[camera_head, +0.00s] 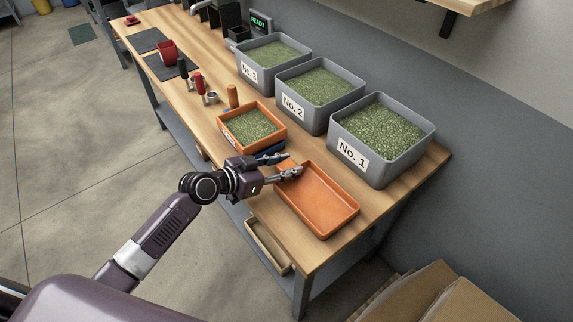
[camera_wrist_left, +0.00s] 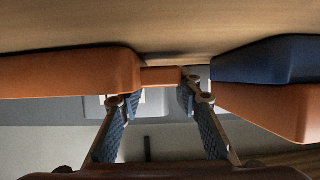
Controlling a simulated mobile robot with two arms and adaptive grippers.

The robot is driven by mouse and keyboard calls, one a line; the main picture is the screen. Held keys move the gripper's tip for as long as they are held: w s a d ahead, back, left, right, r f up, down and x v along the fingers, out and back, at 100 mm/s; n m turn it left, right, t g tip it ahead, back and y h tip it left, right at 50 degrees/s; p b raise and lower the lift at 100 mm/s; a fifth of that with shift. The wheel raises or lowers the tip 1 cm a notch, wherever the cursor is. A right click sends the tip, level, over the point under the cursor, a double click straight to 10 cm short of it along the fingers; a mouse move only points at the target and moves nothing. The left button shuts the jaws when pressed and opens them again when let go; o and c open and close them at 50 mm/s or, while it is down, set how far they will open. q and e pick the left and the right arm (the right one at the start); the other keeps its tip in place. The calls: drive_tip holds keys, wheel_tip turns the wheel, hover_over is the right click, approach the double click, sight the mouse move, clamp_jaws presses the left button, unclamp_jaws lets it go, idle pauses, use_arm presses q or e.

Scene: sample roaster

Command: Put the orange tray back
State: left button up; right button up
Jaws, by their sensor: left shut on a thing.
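The shallow empty orange tray (camera_head: 322,203) lies on the near end of the wooden table, in front of the box labelled No. 1. My left gripper (camera_head: 292,166) is at the tray's upper left corner and is shut on it. In the left wrist view, orange tray parts (camera_wrist_left: 70,75) show at the left, and a narrow orange part shows between the fingers of my left gripper (camera_wrist_left: 160,94). How the fingers meet it is partly hidden. My right gripper is in neither view.
An orange bin of green beans (camera_head: 262,140) stands left of the tray, with a dark blue item (camera_head: 270,151) beside it. Grey boxes No. 1 (camera_head: 385,160), No. 2 (camera_head: 305,117) and No. 3 (camera_head: 262,82) line the back.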

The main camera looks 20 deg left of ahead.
use_arm(q)
drive_tip(key=shift+f, duration=0.15)
drive_tip(key=o, duration=1.3)
drive_tip(key=shift+r, duration=0.3)
drive_tip(key=v, duration=0.3)
drive_tip(key=b+v, duration=0.1)
drive_tip(key=v, duration=0.3)
drive_tip(key=b+v, duration=0.1)
drive_tip(key=v, duration=0.2)
drive_tip(key=shift+s+a+f, duration=0.1)
drive_tip(key=shift+s+a, duration=0.25)
drive_tip(key=shift+s+a+r, duration=0.25)
drive_tip(key=shift+s+r, duration=0.1)
drive_tip(key=shift+s, duration=0.05)
